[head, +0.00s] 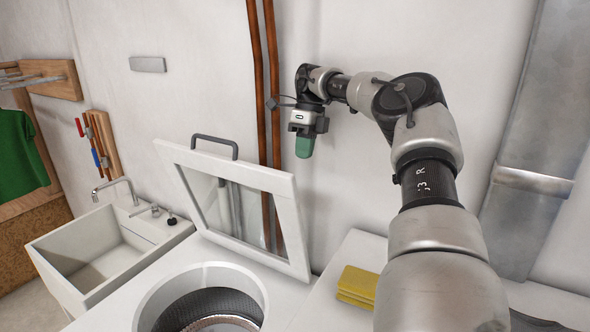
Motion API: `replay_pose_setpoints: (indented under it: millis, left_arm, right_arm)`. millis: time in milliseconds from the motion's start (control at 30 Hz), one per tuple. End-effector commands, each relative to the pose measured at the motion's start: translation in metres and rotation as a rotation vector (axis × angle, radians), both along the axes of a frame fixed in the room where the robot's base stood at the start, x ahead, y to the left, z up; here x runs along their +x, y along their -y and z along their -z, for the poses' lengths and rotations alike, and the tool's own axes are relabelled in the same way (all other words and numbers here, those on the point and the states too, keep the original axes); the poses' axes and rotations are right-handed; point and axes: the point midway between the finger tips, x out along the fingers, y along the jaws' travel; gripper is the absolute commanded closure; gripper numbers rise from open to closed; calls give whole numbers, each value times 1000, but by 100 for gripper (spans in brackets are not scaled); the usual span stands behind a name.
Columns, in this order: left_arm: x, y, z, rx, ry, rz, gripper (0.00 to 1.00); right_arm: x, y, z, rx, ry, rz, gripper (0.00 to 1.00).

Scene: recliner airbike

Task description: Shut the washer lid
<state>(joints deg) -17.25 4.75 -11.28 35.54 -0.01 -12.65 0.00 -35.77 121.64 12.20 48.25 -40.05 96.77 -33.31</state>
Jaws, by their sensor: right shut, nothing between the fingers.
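The washer lid (283,193) is a white square frame with a glass pane and a dark handle (215,143) on its top edge. It stands open, tilted up at the back of the white washer (285,299). The round drum opening (208,311) shows below it, uncovered. My right gripper (304,148) is shut and empty. It points down near the back wall, above and to the right of the lid, and appears apart from it. My left gripper is not in view.
A white sink (62,264) with a faucet stands left of the washer. Copper pipes (259,85) run down the wall behind the lid. Folded yellow cloths (358,284) lie on the white surface at right. A metal duct (540,150) is on the right wall.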

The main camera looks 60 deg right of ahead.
Motion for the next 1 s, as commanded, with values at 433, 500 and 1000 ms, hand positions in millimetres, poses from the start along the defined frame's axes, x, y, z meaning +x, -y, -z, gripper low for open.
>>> replay_pose_setpoints:
  millis: [433, 500, 1000]
  left_arm:
    - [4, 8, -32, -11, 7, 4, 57]
    - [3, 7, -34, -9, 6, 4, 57]
    - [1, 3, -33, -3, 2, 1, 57]
  right_arm:
    - [-4, -39, 31, 1, 0, -1, 100]
    - [-4, -42, 33, 1, 0, -1, 100]
    - [-4, -46, 36, -3, 1, 0, 100]
